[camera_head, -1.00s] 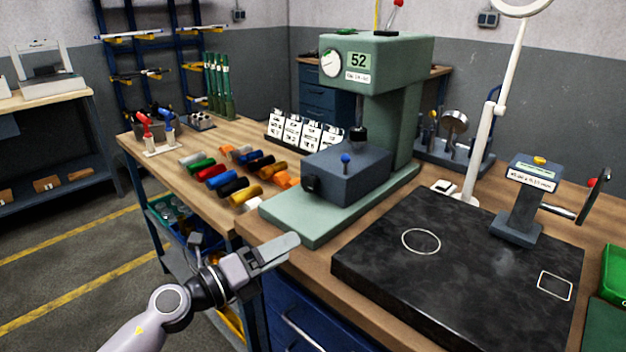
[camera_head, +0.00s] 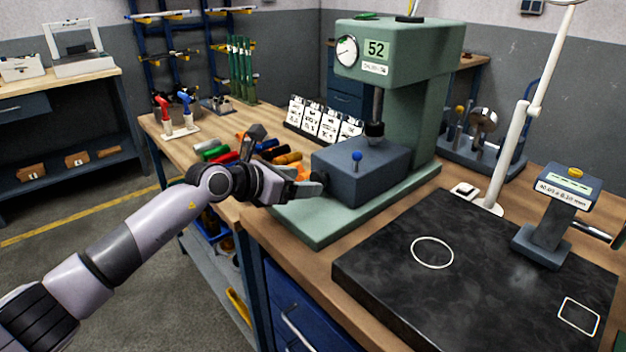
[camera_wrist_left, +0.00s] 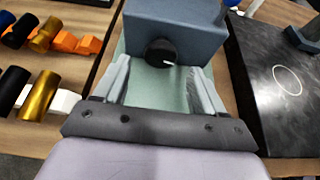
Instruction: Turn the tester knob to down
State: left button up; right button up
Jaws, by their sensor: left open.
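The green tester (camera_head: 415,130) stands on the bench with a dark blue-grey block (camera_head: 362,172) on its base. A round black knob (camera_wrist_left: 160,52) sticks out of the block's near face in the left wrist view. In the head view my gripper mostly hides it. My left gripper (camera_head: 310,187) is at that face, and it also shows in the left wrist view (camera_wrist_left: 162,88). Its two fingers are spread, one to each side of the knob, with nothing held between them. I cannot tell whether they touch the block. My right gripper is not in view.
Several coloured cylinders (camera_head: 285,158) lie on the bench left of the tester. A black stone plate (camera_head: 400,295) lies to the right, with a gauge stand (camera_head: 545,230) on it.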

aim_at(320, 177)
pick_arm(q)
jog(key=shift+x, duration=2.1)
jog(key=shift+r, duration=0.1)
jog(key=c, duration=1)
